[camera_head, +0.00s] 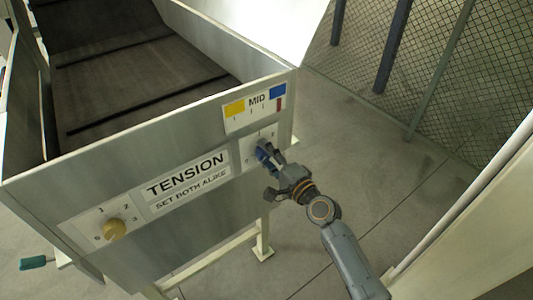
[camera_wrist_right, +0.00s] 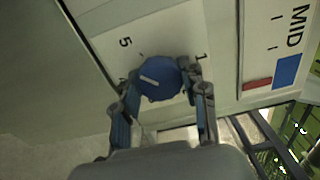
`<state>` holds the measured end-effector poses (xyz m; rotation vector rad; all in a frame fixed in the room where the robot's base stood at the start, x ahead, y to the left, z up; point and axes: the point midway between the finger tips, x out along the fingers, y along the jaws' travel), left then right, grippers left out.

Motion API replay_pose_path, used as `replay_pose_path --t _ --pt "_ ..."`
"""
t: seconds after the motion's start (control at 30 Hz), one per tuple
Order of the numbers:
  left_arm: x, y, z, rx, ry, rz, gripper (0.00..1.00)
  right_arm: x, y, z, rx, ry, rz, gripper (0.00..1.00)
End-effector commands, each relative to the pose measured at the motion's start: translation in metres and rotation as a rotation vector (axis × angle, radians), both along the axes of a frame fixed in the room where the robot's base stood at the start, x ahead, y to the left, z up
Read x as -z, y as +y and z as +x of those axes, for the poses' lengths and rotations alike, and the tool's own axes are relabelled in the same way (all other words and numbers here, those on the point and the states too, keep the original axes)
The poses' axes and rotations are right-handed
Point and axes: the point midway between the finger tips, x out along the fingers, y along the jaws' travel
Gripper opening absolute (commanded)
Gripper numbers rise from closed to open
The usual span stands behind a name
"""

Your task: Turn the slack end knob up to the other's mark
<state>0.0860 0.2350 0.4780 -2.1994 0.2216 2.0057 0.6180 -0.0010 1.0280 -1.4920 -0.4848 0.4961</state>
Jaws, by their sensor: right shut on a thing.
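A yellow knob (camera_head: 114,229) sits on a white dial plate at the left end of the machine's front panel, with numerals around it; its pointer is too small to read. A blue knob (camera_wrist_right: 158,80) sits on the right dial plate, mostly hidden by my gripper in the head view (camera_head: 263,150). Its short white mark shows in the wrist view; a 5 is printed nearby. My right gripper (camera_head: 267,169) is shut on the blue knob, one finger on each side. My left gripper is not in view.
A gauge plate (camera_head: 254,108) above the blue knob has yellow and blue squares, MID, and a red marker (camera_head: 279,104) under the blue square. The TENSION sign (camera_head: 186,174) lies between the knobs. A green handle (camera_head: 34,262) sticks out lower left. The floor in front is clear.

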Motion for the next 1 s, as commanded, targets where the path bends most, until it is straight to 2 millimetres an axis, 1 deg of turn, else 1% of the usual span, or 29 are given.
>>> replay_pose_path --t 0.2,0.4,1.0 --pt "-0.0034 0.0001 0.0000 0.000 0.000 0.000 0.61 0.0002 0.0000 -0.0002 0.001 0.083 0.112 0.12" --pt "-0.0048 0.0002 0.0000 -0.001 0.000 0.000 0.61 0.0002 0.0000 -0.0001 0.000 0.129 0.176 0.12" --pt "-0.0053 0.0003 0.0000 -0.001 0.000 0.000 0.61 0.0008 0.0000 -0.0002 0.000 0.152 0.208 0.12"
